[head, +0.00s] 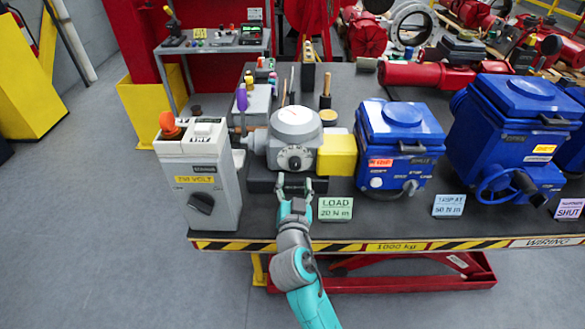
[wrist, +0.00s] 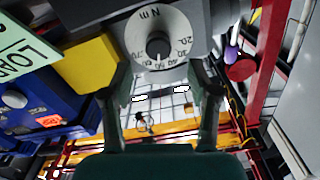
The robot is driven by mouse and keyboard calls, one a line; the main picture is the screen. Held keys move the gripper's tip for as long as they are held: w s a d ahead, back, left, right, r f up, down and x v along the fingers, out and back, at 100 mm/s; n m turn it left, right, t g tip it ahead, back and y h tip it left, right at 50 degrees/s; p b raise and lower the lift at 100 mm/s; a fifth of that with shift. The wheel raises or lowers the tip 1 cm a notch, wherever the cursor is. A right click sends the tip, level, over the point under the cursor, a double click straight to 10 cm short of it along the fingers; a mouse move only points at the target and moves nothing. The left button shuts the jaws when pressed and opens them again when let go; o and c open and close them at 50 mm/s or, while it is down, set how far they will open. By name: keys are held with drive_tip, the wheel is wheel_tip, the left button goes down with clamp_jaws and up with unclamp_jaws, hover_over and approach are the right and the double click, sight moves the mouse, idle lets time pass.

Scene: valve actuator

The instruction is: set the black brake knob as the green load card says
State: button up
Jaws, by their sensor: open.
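The black brake knob (head: 294,161) sits on a round dial on the front of the grey brake unit (head: 296,124). In the wrist view the knob (wrist: 157,46) is at the centre of a white scale (wrist: 140,29) marked N m. Its exact setting is hard to read. The green load card (head: 335,208) reads LOAD 20 N m and stands at the table's front; part of it shows in the wrist view (wrist: 22,48). My gripper (head: 295,181) is open and empty, just in front of and below the dial. Its fingers (wrist: 160,82) are apart from the knob.
A yellow block (head: 337,156) adjoins the brake unit on the right. A grey 750 VOLT box (head: 198,165) with its own black knob stands left. Blue actuators (head: 400,138) (head: 514,135) stand right, with more cards (head: 449,205) in front. Several tools stand behind.

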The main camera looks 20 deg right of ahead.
sight(295, 167)
drive_tip(key=x, duration=0.6)
clamp_jaws()
